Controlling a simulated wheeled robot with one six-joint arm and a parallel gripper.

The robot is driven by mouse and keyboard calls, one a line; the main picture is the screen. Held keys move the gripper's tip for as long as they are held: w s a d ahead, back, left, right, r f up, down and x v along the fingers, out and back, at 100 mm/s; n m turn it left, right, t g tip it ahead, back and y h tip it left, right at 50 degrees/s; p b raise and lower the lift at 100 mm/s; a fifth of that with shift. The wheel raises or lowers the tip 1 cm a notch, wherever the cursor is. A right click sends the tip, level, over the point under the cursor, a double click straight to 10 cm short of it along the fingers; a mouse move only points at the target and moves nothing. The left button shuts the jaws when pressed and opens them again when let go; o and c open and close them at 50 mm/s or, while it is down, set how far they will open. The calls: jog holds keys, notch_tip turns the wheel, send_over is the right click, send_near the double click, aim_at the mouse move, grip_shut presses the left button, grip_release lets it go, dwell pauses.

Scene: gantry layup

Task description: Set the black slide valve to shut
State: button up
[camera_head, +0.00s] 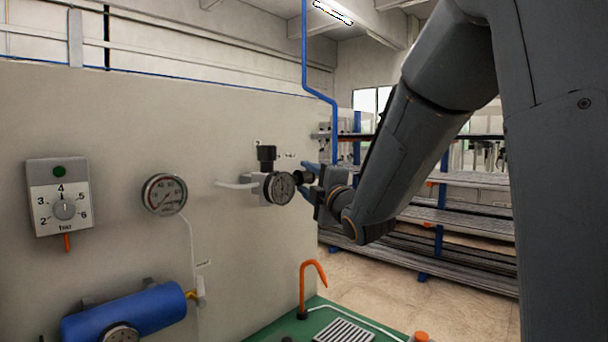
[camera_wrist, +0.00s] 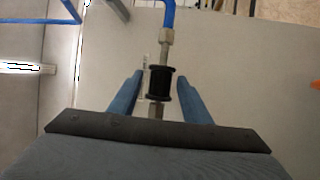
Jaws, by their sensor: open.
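The black slide valve (camera_wrist: 160,84) is a short ribbed black sleeve with flanged ends, in line with metal fittings and a blue pipe in the wrist view. My gripper (camera_wrist: 160,76) is open, with one blue finger on each side of the sleeve and a visible gap on both sides. In the head view the black valve (camera_head: 302,177) shows small to the right of a round gauge, partly hidden by my gripper (camera_head: 313,172). I cannot read its position marks.
A regulator with a gauge (camera_head: 279,188) sits just left of my gripper. A timer dial (camera_head: 60,197), another gauge (camera_head: 164,194) and a blue cylinder (camera_head: 125,318) are on the pale panel. An orange hooked pipe (camera_head: 304,285) rises below. Racks (camera_head: 455,205) stand behind.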

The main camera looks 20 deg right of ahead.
jog(key=shift+x, duration=0.8)
jog(key=shift+c, duration=0.4)
grip_shut()
